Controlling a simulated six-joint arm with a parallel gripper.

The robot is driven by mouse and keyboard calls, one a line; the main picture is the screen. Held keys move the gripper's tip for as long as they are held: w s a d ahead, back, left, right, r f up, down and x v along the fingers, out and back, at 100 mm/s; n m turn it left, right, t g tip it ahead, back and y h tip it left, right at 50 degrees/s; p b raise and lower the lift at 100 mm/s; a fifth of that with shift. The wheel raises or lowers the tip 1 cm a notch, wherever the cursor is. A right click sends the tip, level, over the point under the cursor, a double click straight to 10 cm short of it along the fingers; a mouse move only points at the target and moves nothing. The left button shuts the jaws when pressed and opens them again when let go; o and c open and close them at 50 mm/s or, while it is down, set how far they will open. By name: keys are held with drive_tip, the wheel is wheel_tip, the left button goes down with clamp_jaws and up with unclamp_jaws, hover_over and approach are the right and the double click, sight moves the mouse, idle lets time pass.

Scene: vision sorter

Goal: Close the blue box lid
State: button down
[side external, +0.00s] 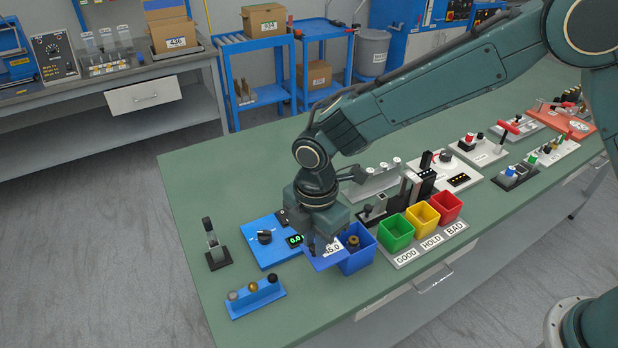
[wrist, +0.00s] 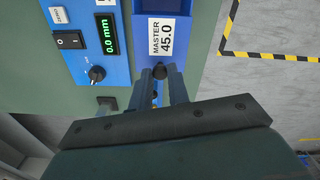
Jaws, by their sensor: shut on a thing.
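The blue box (side external: 358,262) stands near the table's front edge, open at the top, with a dark and brass-coloured piece inside. Its blue lid (side external: 322,262) extends from the box's left side, with a white label reading 45.0. In the wrist view the lid (wrist: 143,42) bears the label MASTER 45.0 and a dark round knob (wrist: 159,71). My gripper (side external: 318,246) is over the lid and shut on the knob. The fingers (wrist: 162,86) partly hide the knob and the lid's near part.
A blue gauge unit (side external: 262,253) with a dial and a 0.0 mm display sits close left of the lid. Green (side external: 396,232), yellow (side external: 422,217) and red (side external: 446,206) bins stand right of the box. A blue strip with round pieces (side external: 256,297) lies front left.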

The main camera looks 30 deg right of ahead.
drive_tip(key=d, duration=0.7)
drive_tip(key=shift+d, duration=0.15)
drive_tip(key=c, duration=1.5)
unclamp_jaws()
drive_tip(key=shift+d, duration=0.1)
drive_tip(key=shift+o, duration=0.8)
drive_tip(key=shift+r, duration=0.1)
wheel_tip(320, 180, up, 14)
